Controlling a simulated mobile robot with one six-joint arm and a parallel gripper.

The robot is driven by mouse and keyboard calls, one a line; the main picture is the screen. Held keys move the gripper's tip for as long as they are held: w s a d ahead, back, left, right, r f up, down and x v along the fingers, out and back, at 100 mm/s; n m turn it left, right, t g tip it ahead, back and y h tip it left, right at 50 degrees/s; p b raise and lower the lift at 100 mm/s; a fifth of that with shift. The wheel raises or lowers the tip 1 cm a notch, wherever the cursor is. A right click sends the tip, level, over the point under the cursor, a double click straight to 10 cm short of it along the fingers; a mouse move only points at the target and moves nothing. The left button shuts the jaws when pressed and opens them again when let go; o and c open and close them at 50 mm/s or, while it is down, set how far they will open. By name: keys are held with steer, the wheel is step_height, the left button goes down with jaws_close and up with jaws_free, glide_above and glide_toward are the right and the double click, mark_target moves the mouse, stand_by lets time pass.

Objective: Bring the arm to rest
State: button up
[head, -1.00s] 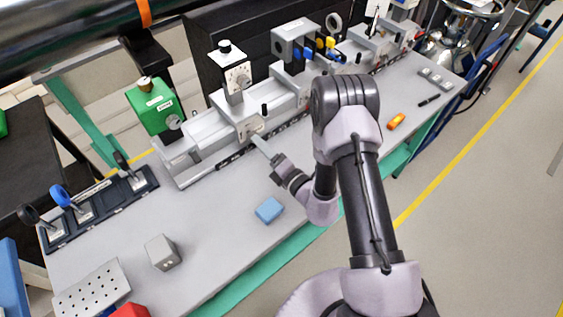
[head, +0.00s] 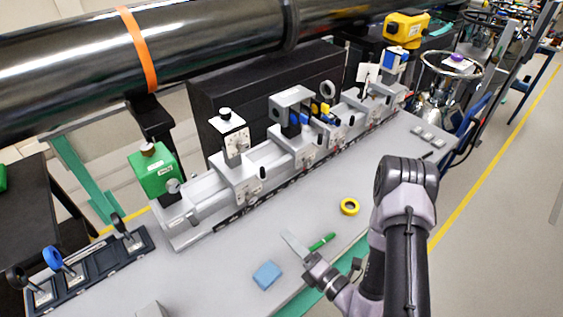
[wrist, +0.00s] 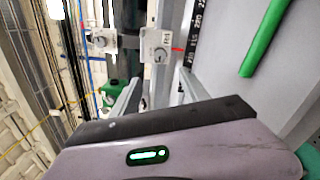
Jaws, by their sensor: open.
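My arm reaches up from the lower right in the head view and bends back down at its elbow. My gripper (head: 293,242) is over the front part of the grey bench (head: 235,262), between a blue block (head: 267,275) and a green pen (head: 322,242). It looks empty, with its pale finger pointing up-left toward the rail. In the wrist view a purple-grey part of my arm fills the bottom, and the green pen (wrist: 265,40) is at the upper right.
A long optical rail (head: 215,188) with several mounts stands behind the gripper, with a green box (head: 155,175) at its left end. A black pipe (head: 60,75) runs above. The floor (head: 500,240) at right is clear.

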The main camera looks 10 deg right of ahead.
steer(key=s+a+r+n+g+y+b, duration=0.1)
steer(key=s+a+r+n+g+y, duration=0.1)
steer(key=a+r+n+g+y, duration=0.4)
steer(key=s+a+r+n+g+y, duration=0.2)
steer(key=s+a+r+n+g, duration=0.1)
steer(key=r+n, duration=0.5)
steer(key=s+a+r+n+g+h+b, duration=0.1)
steer(key=s+a+r+n+g+h, duration=0.2)
steer(key=s+n+g, duration=0.8)
steer(key=s+d+n+t+h+b, duration=0.1)
steer(key=s+d+n+t+h, duration=0.3)
steer(key=d+n+h, duration=0.35)
steer(key=w+d+r+n+t+h, duration=0.3)
steer(key=d+r+n+t+h, duration=0.2)
steer(key=d+n+t, duration=0.1)
steer(key=shift+w+d+r+t+b, duration=0.25)
steer(key=shift+w+d+t+b, duration=0.15)
steer(key=shift+d, duration=0.2)
